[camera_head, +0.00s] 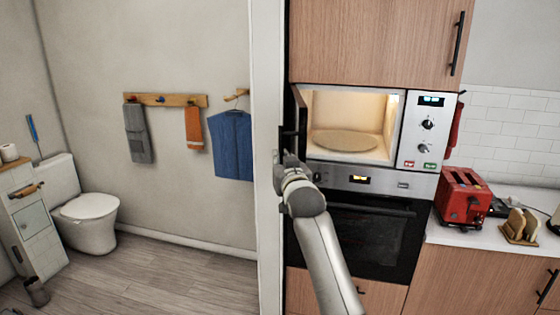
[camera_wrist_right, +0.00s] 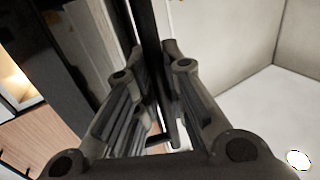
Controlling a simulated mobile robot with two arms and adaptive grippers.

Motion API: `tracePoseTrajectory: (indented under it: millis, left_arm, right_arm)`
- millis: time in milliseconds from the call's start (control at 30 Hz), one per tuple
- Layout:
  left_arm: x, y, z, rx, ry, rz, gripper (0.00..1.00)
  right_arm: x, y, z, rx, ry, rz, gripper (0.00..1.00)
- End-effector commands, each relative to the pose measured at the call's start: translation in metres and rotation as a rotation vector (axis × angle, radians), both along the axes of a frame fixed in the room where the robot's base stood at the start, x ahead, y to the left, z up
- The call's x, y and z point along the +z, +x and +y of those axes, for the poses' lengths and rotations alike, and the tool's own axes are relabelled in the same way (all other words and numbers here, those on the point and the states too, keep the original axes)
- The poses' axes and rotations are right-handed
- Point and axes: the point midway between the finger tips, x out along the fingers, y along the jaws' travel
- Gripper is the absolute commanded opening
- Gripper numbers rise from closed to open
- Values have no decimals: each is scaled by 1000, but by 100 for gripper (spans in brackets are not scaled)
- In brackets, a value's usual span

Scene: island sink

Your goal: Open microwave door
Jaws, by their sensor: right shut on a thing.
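The microwave (camera_head: 428,128) is built into the wooden cabinet, its lit cavity open to view with a round turntable (camera_head: 345,141) inside. Its dark door (camera_head: 301,108) stands swung out at the cavity's left side, seen nearly edge-on. My right gripper (camera_head: 289,157) is at the door's lower outer part, shut on the dark upright door handle. In the right wrist view, the handle (camera_wrist_right: 151,45) runs as a dark bar between the two fingers (camera_wrist_right: 150,95). The exact finger contact is partly hidden. My left gripper is not in view.
An oven (camera_head: 370,240) sits below the microwave. A white wall edge (camera_head: 268,110) stands close to the left of the door and gripper. A red toaster (camera_head: 462,197) is on the counter at right. Open floor (camera_head: 160,275) lies at left, with a toilet (camera_head: 85,215) beyond.

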Motion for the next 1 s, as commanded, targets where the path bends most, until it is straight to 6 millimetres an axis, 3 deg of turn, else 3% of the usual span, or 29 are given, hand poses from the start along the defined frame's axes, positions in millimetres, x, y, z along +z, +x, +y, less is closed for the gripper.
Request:
tracePoseTrajectory:
  millis: [433, 467, 533, 1000]
  left_arm:
    - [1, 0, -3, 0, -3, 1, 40]
    - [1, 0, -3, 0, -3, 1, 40]
    - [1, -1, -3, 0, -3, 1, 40]
    - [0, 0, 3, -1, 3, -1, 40]
  right_arm:
    - [6, 0, -2, -8, 0, -12, 0]
    - [6, 0, -2, -8, 0, -12, 15]
    - [6, 0, -2, -7, 0, -11, 21]
    - [1, -8, -2, -6, 1, -4, 21]
